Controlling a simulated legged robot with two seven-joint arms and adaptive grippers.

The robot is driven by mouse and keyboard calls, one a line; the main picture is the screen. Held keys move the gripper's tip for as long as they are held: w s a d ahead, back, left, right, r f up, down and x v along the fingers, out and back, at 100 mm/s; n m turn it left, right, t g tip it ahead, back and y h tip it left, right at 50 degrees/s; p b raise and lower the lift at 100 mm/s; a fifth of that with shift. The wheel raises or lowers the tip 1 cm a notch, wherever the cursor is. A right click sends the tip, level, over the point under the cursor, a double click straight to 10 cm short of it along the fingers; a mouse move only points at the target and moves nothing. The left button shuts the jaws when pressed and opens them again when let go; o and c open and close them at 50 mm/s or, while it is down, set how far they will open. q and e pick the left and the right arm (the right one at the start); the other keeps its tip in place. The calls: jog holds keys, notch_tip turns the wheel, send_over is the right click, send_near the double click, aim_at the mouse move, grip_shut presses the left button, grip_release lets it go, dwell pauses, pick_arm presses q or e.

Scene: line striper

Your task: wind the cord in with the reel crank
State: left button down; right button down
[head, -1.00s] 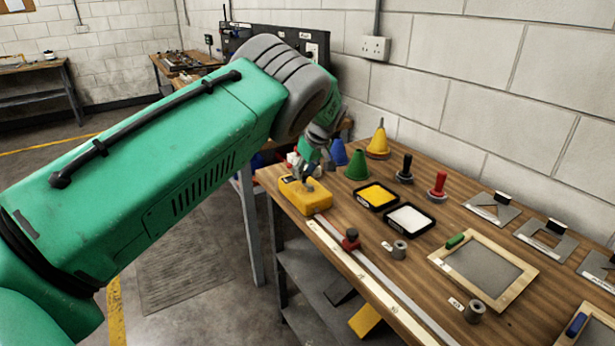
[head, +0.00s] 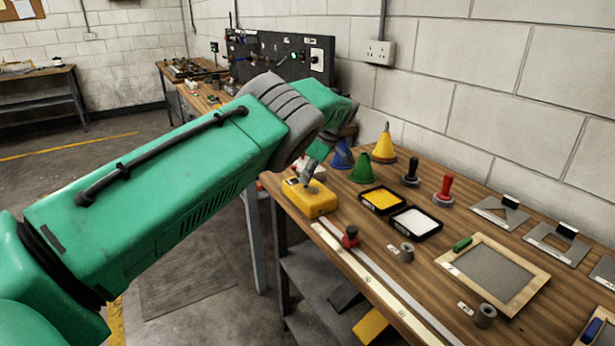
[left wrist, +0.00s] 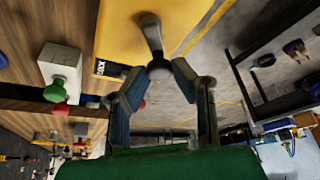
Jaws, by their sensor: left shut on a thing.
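The yellow reel box (head: 309,198) sits on the near left corner of the workbench in the head view. Its grey crank (head: 308,174) stands up from the top. In the left wrist view the yellow box (left wrist: 130,28) and the grey crank arm (left wrist: 152,35) show close up, with a round knob (left wrist: 158,70) at the crank's end. My left gripper (left wrist: 159,76) is shut on this knob, a finger on each side. In the head view my forearm and wrist hide most of the gripper. I cannot make out the cord. My right gripper is in neither view.
Blue, green (head: 362,168) and yellow cones (head: 384,146) stand behind the box. A yellow pad (head: 381,199) and a white pad (head: 414,222) lie to its right.

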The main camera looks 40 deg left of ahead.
pick_arm(q)
jog(key=shift+d+f, duration=0.2)
jog(key=c, duration=1.3)
grip_release()
jog(key=shift+w, duration=0.25)
jog(key=shift+r, duration=0.25)
jog(key=shift+w+v, duration=0.1)
jog(key=shift+v, duration=1.6)
jog(key=shift+w+v, duration=0.15)
jog(key=shift+v, duration=1.55)
